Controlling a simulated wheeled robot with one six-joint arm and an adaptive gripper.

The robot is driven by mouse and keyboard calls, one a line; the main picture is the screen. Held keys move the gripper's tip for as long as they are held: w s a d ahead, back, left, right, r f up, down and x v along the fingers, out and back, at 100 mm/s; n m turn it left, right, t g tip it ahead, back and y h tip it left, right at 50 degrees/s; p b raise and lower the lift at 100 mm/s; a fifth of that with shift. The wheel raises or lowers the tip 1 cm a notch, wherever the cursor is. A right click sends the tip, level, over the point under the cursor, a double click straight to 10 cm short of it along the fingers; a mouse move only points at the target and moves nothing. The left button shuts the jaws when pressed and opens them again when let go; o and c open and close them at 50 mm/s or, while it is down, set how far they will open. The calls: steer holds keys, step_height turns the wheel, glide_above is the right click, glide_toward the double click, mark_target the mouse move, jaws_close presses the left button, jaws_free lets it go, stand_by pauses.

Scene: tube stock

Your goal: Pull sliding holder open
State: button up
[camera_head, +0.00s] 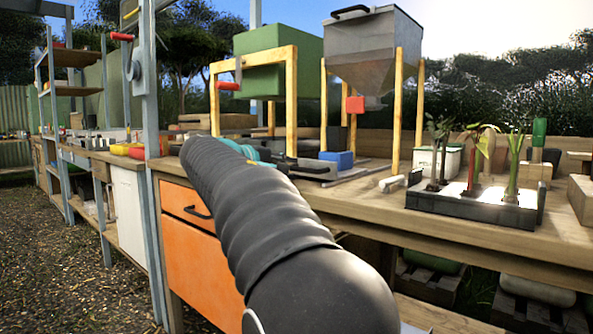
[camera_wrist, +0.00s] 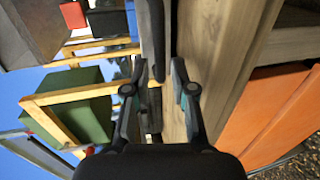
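The sliding holder looks like the low grey metal piece (camera_head: 352,173) on the bench under the hopper stand; my arm partly covers its left end. In the wrist view its grey edge (camera_wrist: 150,25) runs down the picture, with a dark handle-like bar (camera_wrist: 157,42) beside it. My gripper (camera_wrist: 158,75) is open and empty, its fingers on either side of this dark strip. I cannot tell whether either finger touches it. In the head view my arm hides most of the gripper.
The wooden bench top (camera_head: 480,232) carries a black plant tray (camera_head: 470,210) at the right. A grey hopper (camera_head: 375,50) and a green box (camera_head: 280,65) stand on wooden frames. A blue block (camera_head: 337,159) sits below. An orange cabinet (camera_head: 190,240) is under the bench.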

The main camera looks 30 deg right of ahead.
steer(key=v, duration=0.7)
stand_by(0.3)
steer(key=s+a+f+y+p, duration=0.15)
steer(key=a+f+y, duration=0.25)
steer(key=f, duration=0.6)
steer(key=s+a+f+y, duration=0.2)
steer(key=a+f+y, duration=0.2)
steer(key=f, duration=0.6)
steer(key=s+a+f+m+y+p, duration=0.1)
steer(key=s+a+f+y+p, duration=0.1)
steer(key=s, duration=0.6)
steer(key=s+a+f+m+t+y+p, duration=0.1)
steer(key=s+a+f+y+p, duration=0.1)
steer(key=s+a, duration=0.3)
steer(key=s+a+f+m+y+p, duration=0.1)
steer(key=s+a+f+y+p, duration=0.1)
steer(key=s, duration=0.8)
steer(key=shift+s+a+f+t+y+p, duration=0.15)
steer(key=shift+s+a+t+y+p, duration=0.3)
steer(key=shift+a, duration=0.5)
